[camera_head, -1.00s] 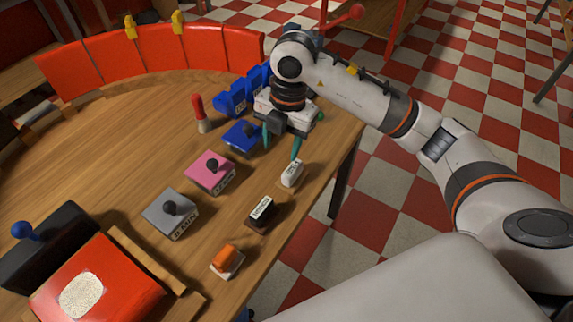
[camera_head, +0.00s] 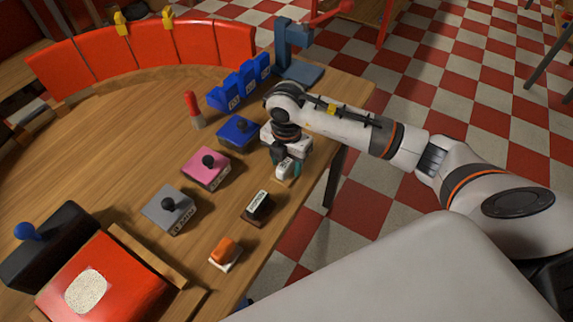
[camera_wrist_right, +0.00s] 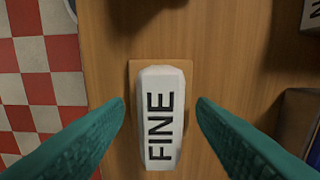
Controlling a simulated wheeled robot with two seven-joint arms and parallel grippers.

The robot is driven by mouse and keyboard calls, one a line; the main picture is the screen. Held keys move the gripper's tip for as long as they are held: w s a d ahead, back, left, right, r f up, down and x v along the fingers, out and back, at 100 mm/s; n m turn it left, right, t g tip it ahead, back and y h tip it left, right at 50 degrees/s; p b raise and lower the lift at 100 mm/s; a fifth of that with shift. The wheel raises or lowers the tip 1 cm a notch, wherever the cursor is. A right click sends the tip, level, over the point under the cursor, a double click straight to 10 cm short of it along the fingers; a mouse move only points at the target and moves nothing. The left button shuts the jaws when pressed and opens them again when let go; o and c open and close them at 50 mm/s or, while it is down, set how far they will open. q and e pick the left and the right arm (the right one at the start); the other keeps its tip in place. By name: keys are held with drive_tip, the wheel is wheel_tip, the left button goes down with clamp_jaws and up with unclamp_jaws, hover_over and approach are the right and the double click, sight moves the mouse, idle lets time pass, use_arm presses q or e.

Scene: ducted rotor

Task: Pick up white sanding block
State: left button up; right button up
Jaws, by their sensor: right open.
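The white sanding block (camera_wrist_right: 160,115) is marked "FINE" and lies on a tan base on the wooden table. In the head view the white sanding block (camera_head: 286,168) is at the table's right edge, partly hidden by my right gripper (camera_head: 286,163). In the right wrist view the right gripper (camera_wrist_right: 160,108) is open. Its two teal fingers are on either side of the block, with gaps between them and it. My left gripper is not in view.
A black block (camera_head: 258,207) and an orange block (camera_head: 223,251) lie nearer along the edge. Blue (camera_head: 238,132), pink (camera_head: 206,168) and grey (camera_head: 169,210) knobbed blocks stand to the left. A blue vise-like stand (camera_head: 292,55) is behind.

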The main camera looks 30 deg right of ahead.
sight(286, 161)
drive_tip(key=shift+f, duration=0.3)
drive_tip(key=c, duration=1.1)
drive_tip(key=shift+r, duration=0.1)
wheel_tip(286, 161, up, 10)
drive_tip(key=shift+f+b, duration=0.1)
drive_tip(key=shift+b, duration=0.7)
